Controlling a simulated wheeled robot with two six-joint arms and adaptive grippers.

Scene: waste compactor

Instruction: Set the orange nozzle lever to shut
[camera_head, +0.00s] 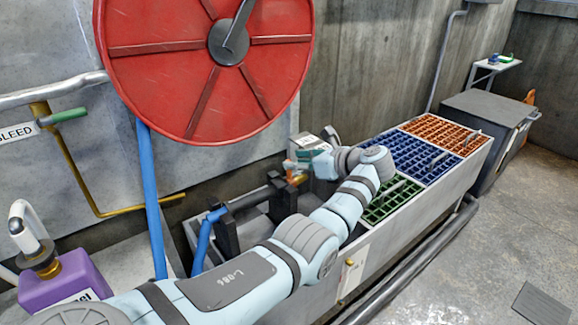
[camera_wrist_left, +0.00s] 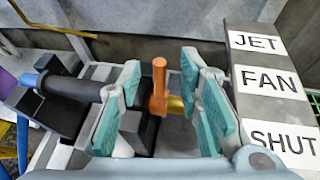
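The orange nozzle lever (camera_wrist_left: 159,80) stands between the fingers of my left gripper (camera_wrist_left: 160,102) in the left wrist view. The gripper is open, with its teal pads on both sides of the lever and a gap on each side. A brass piece (camera_wrist_left: 175,105) sits right beside the lever, and a dark hose nozzle (camera_wrist_left: 72,86) lies to the left. A label plate (camera_wrist_left: 235,82) at the right reads JET, FAN and SHUT, from far to near. I cannot tell which label the lever lines up with. My right gripper is in neither view.
A red hose reel (camera_head: 205,65) hangs above, with a blue hose (camera_head: 150,200) running down. Bins with green, blue and orange grates (camera_head: 425,150) stand right of my arm. A purple jug (camera_head: 68,282) is at lower left. Open floor lies at right.

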